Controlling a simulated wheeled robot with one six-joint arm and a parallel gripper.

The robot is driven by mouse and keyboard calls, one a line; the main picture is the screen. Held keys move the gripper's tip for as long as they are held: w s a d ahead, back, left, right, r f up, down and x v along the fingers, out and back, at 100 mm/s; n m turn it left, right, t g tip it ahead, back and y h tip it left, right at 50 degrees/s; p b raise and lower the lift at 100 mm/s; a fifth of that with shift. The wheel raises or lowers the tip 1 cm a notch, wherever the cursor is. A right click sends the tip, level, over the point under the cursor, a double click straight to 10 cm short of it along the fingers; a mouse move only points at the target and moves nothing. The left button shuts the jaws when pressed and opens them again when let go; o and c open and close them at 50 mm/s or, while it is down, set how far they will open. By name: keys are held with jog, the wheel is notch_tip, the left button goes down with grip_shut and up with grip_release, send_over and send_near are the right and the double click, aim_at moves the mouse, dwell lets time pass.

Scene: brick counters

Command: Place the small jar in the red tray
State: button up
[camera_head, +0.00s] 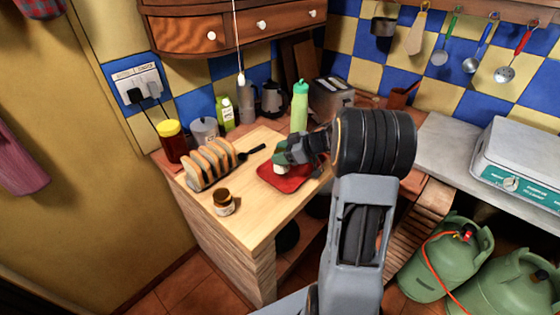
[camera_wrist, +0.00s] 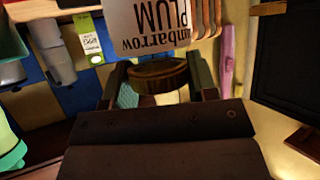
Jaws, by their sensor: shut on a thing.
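A jar with a white label reading PLUM (camera_wrist: 150,28) and a gold-brown lid is between the fingers of my gripper (camera_wrist: 158,88) in the wrist view. In the head view my gripper (camera_head: 283,157) is over the red tray (camera_head: 285,181), shut on this jar, whose pale side (camera_head: 280,169) shows just below the fingers. I cannot tell whether the jar touches the tray. The tray lies on the wooden counter, partly hidden by my gripper. A second jar, brown with a dark lid (camera_head: 223,203), stands near the counter's front left edge.
A toast rack with bread slices (camera_head: 210,163) stands left of the tray, with a dark-handled utensil (camera_head: 253,150) between. A green bottle (camera_head: 299,106) stands behind my gripper. A red jar with a yellow lid (camera_head: 173,143) is at the back left. Bare wood lies in front of the tray.

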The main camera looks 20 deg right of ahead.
jog(key=shift+w+f, duration=0.15)
jog(key=shift+f, duration=1.65)
jog(key=shift+f, duration=0.15)
jog(key=o, duration=1.3)
